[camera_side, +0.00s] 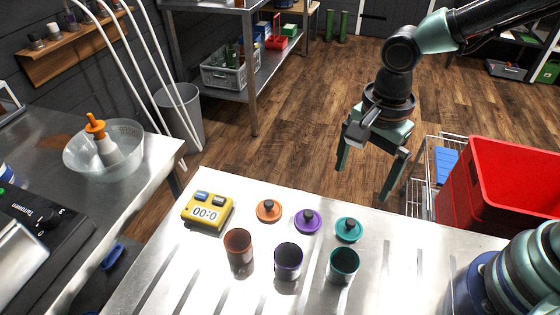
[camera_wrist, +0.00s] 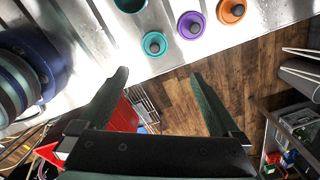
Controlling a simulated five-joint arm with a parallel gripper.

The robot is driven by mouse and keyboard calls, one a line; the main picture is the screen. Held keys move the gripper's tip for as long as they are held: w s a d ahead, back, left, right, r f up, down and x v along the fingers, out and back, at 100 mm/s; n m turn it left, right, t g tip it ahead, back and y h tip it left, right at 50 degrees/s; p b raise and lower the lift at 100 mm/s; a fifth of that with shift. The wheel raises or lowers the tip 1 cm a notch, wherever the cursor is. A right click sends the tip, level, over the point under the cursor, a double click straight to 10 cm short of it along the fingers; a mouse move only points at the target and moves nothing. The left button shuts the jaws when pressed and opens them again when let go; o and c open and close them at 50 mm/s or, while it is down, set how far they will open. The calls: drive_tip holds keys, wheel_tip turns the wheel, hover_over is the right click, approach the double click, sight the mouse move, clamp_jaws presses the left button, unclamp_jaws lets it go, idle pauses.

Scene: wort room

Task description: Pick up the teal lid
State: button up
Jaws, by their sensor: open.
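The teal lid (camera_side: 348,230) lies flat on the steel table (camera_side: 400,270), a round disc with a dark knob. In the wrist view the teal lid (camera_wrist: 154,44) lies near the table edge, ahead of the fingertips. My gripper (camera_side: 364,180) is open and empty, raised above and beyond the table's far edge, apart from the lid. In the wrist view the two fingers of my gripper (camera_wrist: 158,76) are spread wide, with floor showing between them.
An orange lid (camera_side: 269,211) and a purple lid (camera_side: 307,221) lie left of the teal one. Orange (camera_side: 238,248), purple (camera_side: 288,262) and teal (camera_side: 342,266) cups stand nearer. A yellow timer (camera_side: 207,211) sits at left, a red bin (camera_side: 505,185) at right.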

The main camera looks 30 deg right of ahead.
drive_tip(key=f+m, duration=0.1)
hover_over(350, 223)
drive_tip(key=f, duration=0.7)
drive_tip(key=shift+w, duration=0.2)
drive_tip(key=f, duration=0.3)
drive_tip(key=shift+s+d+f, duration=0.1)
drive_tip(key=shift+s+f, duration=0.1)
drive_tip(key=shift+f, duration=0.85)
drive_tip(key=c, duration=1.3)
